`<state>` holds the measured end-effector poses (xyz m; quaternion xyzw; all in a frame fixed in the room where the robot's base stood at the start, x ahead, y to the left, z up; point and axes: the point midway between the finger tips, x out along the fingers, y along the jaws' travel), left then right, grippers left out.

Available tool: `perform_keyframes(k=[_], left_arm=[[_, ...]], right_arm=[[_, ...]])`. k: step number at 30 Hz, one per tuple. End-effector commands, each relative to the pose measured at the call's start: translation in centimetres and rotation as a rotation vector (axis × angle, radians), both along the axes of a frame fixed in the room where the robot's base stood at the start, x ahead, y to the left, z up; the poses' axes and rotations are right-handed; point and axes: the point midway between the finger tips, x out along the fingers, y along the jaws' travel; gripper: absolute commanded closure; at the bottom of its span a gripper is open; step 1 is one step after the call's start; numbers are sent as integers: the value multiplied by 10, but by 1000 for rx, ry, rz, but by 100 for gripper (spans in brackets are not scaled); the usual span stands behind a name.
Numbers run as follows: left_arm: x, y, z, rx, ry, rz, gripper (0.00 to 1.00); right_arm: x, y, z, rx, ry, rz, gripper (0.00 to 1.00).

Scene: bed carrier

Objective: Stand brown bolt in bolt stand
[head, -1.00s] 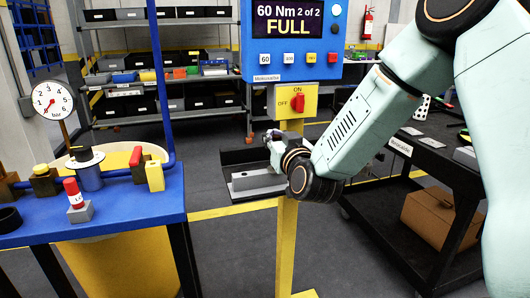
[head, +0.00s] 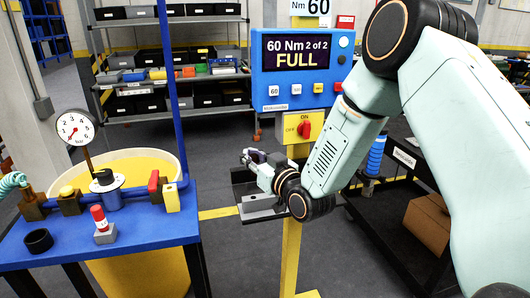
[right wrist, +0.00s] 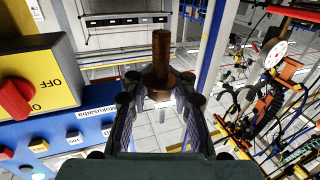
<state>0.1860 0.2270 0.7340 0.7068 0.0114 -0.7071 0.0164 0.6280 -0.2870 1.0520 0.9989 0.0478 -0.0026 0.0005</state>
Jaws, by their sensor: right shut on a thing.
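My right gripper (head: 250,158) is in front of the yellow post, above the black tray. In the right wrist view its two fingers (right wrist: 159,88) are shut on the brown bolt (right wrist: 161,50). The bolt's shank points up in that picture, with its wider part between the fingertips. In the head view the bolt is too small to make out clearly. A grey block (head: 262,215) lies on the black tray (head: 244,182) below the gripper; I cannot tell whether it is the bolt stand. My left gripper is not in view.
A blue panel (head: 272,86) reads "60 Nm 2 of 2 FULL", above a yellow switch box (head: 291,127). At left a blue table (head: 150,232) carries a gauge (head: 75,128), fittings and a red-topped cylinder. A dark cart (head: 410,175) stands at right. Grey floor lies between.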

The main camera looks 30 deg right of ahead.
Motion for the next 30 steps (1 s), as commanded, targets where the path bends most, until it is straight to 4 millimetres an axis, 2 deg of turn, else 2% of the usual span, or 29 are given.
perform_keyframes(k=[17, 30], left_arm=[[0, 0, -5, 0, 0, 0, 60], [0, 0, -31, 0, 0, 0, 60]], right_arm=[[0, 4, -3, 0, 2, 18, 100], [0, 4, -37, 0, 4, 18, 100]])
